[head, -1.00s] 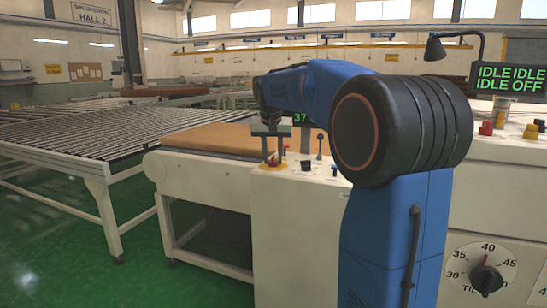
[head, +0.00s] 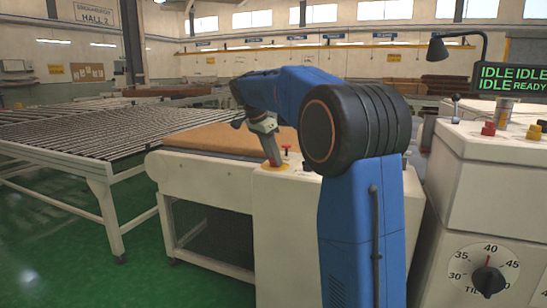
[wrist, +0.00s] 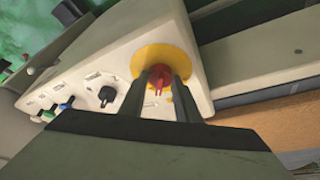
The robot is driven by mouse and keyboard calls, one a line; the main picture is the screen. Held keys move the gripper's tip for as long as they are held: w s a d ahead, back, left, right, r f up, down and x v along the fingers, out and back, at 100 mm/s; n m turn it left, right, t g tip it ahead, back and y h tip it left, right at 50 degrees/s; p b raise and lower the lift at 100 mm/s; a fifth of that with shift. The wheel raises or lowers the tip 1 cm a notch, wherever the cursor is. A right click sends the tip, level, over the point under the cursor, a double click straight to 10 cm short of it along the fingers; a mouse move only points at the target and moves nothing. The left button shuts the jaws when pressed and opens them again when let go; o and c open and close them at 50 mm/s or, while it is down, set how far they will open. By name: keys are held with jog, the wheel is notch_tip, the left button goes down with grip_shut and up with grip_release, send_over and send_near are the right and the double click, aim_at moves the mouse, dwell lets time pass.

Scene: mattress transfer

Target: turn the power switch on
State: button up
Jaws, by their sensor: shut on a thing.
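The power switch, a red knob (wrist: 157,74) on a round yellow plate (wrist: 146,57), is on the white console top. In the head view its yellow plate (head: 283,170) shows just under my fingers. My gripper (head: 273,163) reaches down to it, tilted. In the wrist view my gripper (wrist: 159,88) has its two fingers on either side of the red knob, shut on it. The fingers partly hide the knob. The green display (head: 512,82) at the right reads IDLE IDLE, IDLE READY.
A black knob (wrist: 107,94) and small green and blue switches (wrist: 67,102) sit beside the red knob on the console. A brown mattress (head: 215,138) lies on the conveyor behind. A roller table (head: 70,135) stands left. A tilt dial (head: 488,280) is at right.

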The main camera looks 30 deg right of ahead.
jog(key=shift+w+m+g, duration=0.1)
jog(key=shift+m+g, duration=0.2)
jog(key=shift+m, duration=0.6)
jog(key=o, duration=1)
jog(key=v, duration=1.7)
jog(key=shift+w+r, duration=0.2)
jog(key=shift+s, duration=0.1)
